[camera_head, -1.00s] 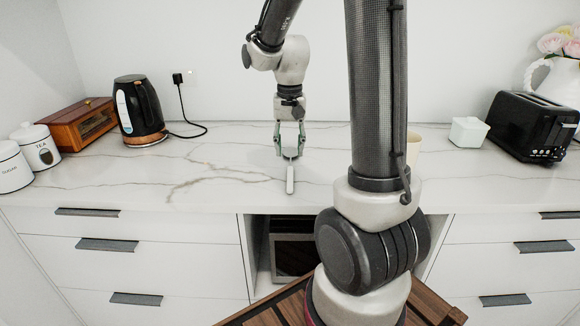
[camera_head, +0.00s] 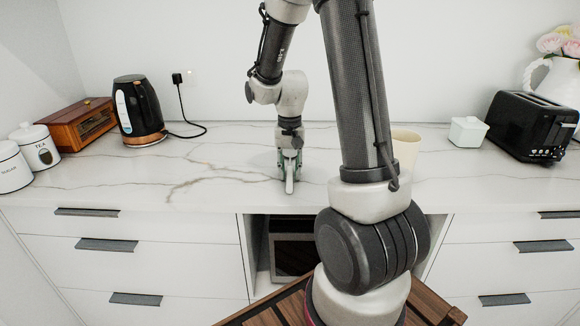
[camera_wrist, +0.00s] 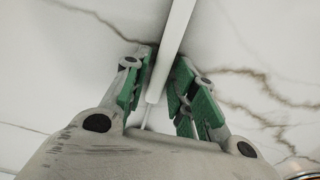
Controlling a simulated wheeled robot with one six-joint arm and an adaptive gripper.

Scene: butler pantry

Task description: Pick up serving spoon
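The serving spoon (camera_head: 289,186) lies on the marble counter near its front edge, its pale, thick handle pointing toward the front. In the wrist view the handle (camera_wrist: 172,40) runs between my fingers, with a thinner neck below it. The bowl is hidden behind my gripper. My gripper (camera_head: 289,170) points down at the counter with its green-padded fingers on either side of the handle. In the wrist view my gripper (camera_wrist: 167,62) has its fingertips very close to the handle. I cannot tell whether they touch it.
A black kettle (camera_head: 138,108), a wooden box (camera_head: 80,126) and white canisters (camera_head: 38,148) stand at the left. A beige cup (camera_head: 406,148), a small white container (camera_head: 468,132) and a black toaster (camera_head: 530,127) stand at the right. The counter left of my gripper is clear.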

